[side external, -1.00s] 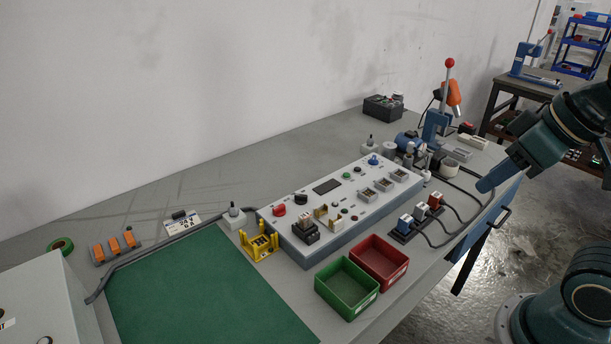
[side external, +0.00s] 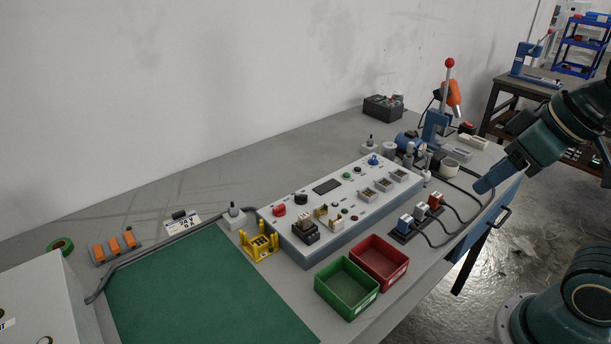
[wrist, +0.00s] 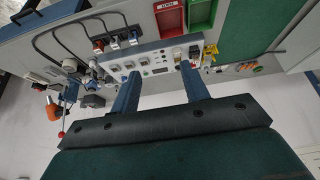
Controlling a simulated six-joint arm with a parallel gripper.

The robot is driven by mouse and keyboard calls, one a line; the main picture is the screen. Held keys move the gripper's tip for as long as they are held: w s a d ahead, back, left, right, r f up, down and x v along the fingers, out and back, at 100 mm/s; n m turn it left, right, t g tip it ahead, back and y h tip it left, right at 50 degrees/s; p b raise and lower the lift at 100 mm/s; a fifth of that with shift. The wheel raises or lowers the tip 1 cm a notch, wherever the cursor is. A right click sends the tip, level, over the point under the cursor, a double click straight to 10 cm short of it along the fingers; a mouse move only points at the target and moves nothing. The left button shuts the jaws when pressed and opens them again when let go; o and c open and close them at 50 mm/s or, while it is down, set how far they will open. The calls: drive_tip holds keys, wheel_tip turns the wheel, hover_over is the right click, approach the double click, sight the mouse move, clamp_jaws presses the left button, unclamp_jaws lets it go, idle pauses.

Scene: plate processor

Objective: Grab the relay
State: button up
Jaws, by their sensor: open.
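A small brown-topped block in a black socket (side external: 305,228), which looks like the relay, sits at the near left end of the grey control panel (side external: 290,243). In the wrist view the block and socket (wrist: 194,52) show just beyond the right-hand fingertip, partly hidden. My gripper (side external: 484,186) is in the air right of the bench, well away from the block. In the wrist view my gripper (wrist: 160,76) has its two blue fingers wide apart, with nothing between them.
A green bin (side external: 347,308) and a red bin (side external: 400,275) stand in front of the panel. A cabled rack (side external: 403,237) holds blue, white and orange-red plugs. A yellow fixture (side external: 260,252) is left of the panel. A lever press (side external: 436,128) stands behind. The green mat (side external: 200,290) is clear.

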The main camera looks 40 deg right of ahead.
drive_tip(key=w+a+n+g+y, duration=0.1)
drive_tip(key=w+a+n, duration=0.15)
drive_tip(key=w, duration=0.35)
drive_tip(key=w+a+r+n+g, duration=0.1)
drive_tip(key=w+n, duration=0.3)
drive_tip(key=w, duration=0.1)
drive_tip(key=w+a+n+g+y, duration=0.1)
drive_tip(key=w+n, duration=0.2)
drive_tip(key=w, duration=0.3)
drive_tip(key=w+a+f+n+g+y, duration=0.1)
drive_tip(key=w+a+f+n+g, duration=0.1)
drive_tip(key=w+f+n, duration=0.6)
drive_tip(key=w+f, duration=0.1)
drive_tip(key=w, duration=0.4)
drive_tip(key=shift+a+g, duration=0.3)
drive_tip(key=shift+a, duration=0.1)
drive_tip(key=shift+f, duration=0.15)
hover_over(306, 214)
drive_tip(key=d, duration=0.2)
drive_tip(key=shift+d+f+x, duration=0.1)
drive_tip(key=shift+d+x, duration=0.2)
drive_tip(key=shift+x, duration=1.05)
drive_tip(key=shift+d+f+x, duration=0.1)
drive_tip(key=shift+d+x, duration=0.15)
drive_tip(key=shift+x, duration=1.05)
drive_tip(key=shift+d+x, duration=0.3)
drive_tip(key=shift+x, duration=1.05)
drive_tip(key=shift+s+f, duration=0.1)
drive_tip(key=shift+f, duration=0.05)
